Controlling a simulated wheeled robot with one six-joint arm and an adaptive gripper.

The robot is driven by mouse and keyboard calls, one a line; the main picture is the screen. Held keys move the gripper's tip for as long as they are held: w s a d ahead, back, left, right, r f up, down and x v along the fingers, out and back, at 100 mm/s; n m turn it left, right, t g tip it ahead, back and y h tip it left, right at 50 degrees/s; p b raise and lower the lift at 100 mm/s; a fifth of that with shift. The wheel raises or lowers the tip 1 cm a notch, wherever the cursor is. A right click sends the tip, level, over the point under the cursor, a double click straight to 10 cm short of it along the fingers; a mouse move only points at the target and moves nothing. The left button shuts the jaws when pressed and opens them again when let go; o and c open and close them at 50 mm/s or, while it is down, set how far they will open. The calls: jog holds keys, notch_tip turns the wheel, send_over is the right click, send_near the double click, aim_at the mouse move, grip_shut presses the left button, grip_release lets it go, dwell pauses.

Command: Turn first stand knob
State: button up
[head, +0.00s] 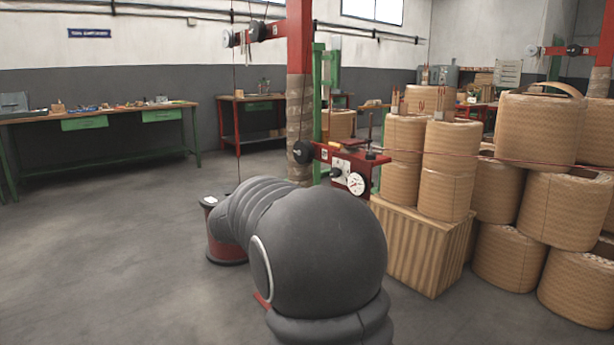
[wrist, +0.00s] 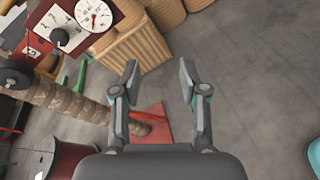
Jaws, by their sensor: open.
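In the head view a red stand box (head: 346,166) sits beside the wrapped column. Its front has a white dial (head: 356,184) and a small dark knob (head: 337,172) to the left of the dial. In the wrist view the dial (wrist: 94,15) and the black knob (wrist: 60,37) with a light pointer mark show at the top left. My gripper (wrist: 158,85) is open and empty. Its fingers point toward the floor, to the right of and apart from the knob. In the head view my dark arm hides the gripper.
Tan coils (head: 447,170) stand on a ribbed crate (head: 420,245) right of the stand. More coils (head: 562,212) are stacked further right. A red drum (head: 226,248) stands left of the column. Workbenches (head: 100,113) line the back wall. The floor at left (head: 110,250) is clear.

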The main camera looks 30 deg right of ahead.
jog(key=w+d+n+h, duration=0.3)
jog(key=w+n+h, duration=0.1)
jog(key=w, duration=0.5)
jog(key=n+t+h, duration=0.2)
jog(key=n+h, duration=0.1)
send_near(333, 174)
jog(key=shift+h, duration=0.3)
jog(key=x, duration=0.9)
jog(key=shift+d+f+p, duration=0.1)
jog(key=shift+d+p, duration=0.3)
jog(key=shift+w, duration=0.1)
grip_shut()
